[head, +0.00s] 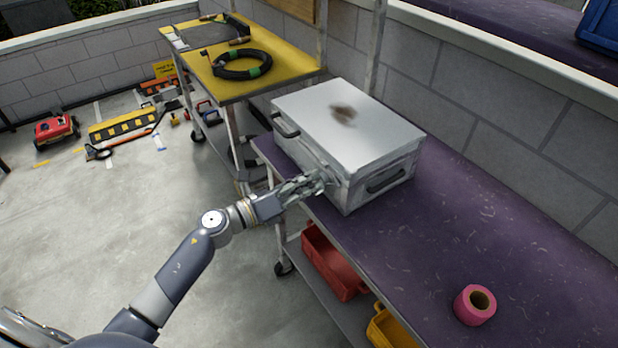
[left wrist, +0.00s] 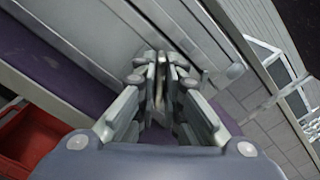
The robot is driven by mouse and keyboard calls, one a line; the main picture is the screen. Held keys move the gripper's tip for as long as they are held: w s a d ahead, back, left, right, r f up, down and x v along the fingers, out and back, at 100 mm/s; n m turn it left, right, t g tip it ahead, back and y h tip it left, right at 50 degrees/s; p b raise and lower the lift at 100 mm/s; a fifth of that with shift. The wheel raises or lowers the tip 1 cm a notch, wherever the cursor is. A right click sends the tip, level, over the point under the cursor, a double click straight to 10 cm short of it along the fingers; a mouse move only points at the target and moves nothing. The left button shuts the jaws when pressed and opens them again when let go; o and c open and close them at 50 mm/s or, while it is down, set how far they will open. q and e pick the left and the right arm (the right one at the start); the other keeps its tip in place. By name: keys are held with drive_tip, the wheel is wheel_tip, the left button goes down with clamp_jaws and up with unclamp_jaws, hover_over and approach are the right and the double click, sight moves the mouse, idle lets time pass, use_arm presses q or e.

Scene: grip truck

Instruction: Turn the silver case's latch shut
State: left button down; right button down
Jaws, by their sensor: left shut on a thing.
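The silver case (head: 345,115) stands with its lid down on the purple-topped cart (head: 450,230), a dark stain on its top. My left gripper (head: 322,180) is at the case's front face, near its right corner. In the left wrist view the left gripper (left wrist: 162,75) has its fingers close together on a small part at the case wall (left wrist: 90,40). That part, where the latch would be, is mostly hidden by the fingers, so its angle cannot be told. My right gripper is not in view.
A pink tape roll (head: 475,304) lies on the cart's near right part. A red bin (head: 335,262) and a yellow bin (head: 390,328) sit on the shelf below. A yellow-topped cart (head: 245,65) with a coiled black hose stands behind. Floor at left is mostly open.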

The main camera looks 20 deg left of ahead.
use_arm(q)
drive_tip(key=n+p, duration=0.2)
drive_tip(key=n, duration=0.3)
drive_tip(key=shift+a+n, duration=0.15)
drive_tip(key=shift+n, duration=0.15)
drive_tip(key=shift+w+f+n+p, duration=0.15)
drive_tip(key=shift+n+p, duration=0.9)
drive_tip(key=shift+n, duration=1.15)
drive_tip(key=c, duration=1.7)
unclamp_jaws()
drive_tip(key=shift+f, duration=0.1)
drive_tip(key=v, duration=1.2)
